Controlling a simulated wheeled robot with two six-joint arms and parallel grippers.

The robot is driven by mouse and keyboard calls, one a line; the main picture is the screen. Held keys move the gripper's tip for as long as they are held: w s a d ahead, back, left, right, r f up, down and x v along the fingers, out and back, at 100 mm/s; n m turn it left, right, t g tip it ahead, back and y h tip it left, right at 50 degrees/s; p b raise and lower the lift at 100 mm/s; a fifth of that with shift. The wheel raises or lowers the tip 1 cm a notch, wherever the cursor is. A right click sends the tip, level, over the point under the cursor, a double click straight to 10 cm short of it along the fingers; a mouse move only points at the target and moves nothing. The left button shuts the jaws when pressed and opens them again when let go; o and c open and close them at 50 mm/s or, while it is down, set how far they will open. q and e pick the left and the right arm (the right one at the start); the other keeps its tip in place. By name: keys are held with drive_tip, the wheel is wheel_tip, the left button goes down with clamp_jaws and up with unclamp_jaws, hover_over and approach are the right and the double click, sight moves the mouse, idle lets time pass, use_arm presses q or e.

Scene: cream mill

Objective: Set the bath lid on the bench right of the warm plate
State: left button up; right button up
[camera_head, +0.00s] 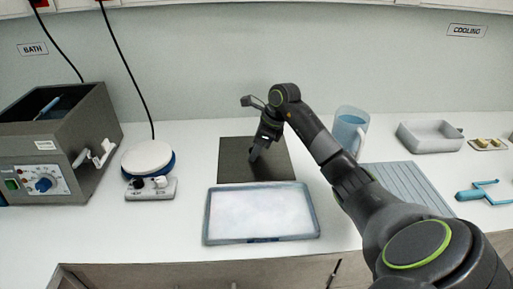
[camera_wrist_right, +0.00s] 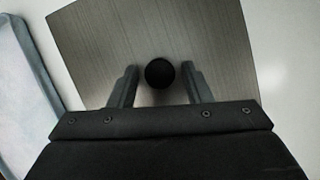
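The bath lid is a flat dark metal plate (camera_head: 232,158) that appears to lie on the bench, right of the warm plate (camera_head: 147,156), a white round plate on a small base with knobs. Its brushed surface (camera_wrist_right: 140,30) and round black knob (camera_wrist_right: 160,74) show in the right wrist view. My right gripper (camera_head: 255,154) is over the lid. Its fingers (camera_wrist_right: 160,70) are open on either side of the knob, with a small gap on each side. The knob is hidden in the head view. The bath (camera_head: 50,150) at the left is uncovered. My left gripper is not in view.
A pale shallow tray (camera_head: 208,219) lies right in front of the lid. A blue jug (camera_head: 350,128), a ribbed mat (camera_head: 412,185), a grey tray (camera_head: 428,147) and a blue tool (camera_head: 474,194) are to the right. Bare bench shows between warm plate and lid.

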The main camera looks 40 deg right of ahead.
drive_tip(key=shift+o, duration=0.3)
drive_tip(key=shift+r, duration=0.1)
drive_tip(key=shift+r+p, duration=0.2)
drive_tip(key=shift+p, duration=0.1)
drive_tip(key=b+v, duration=0.2)
drive_tip(key=v, duration=1)
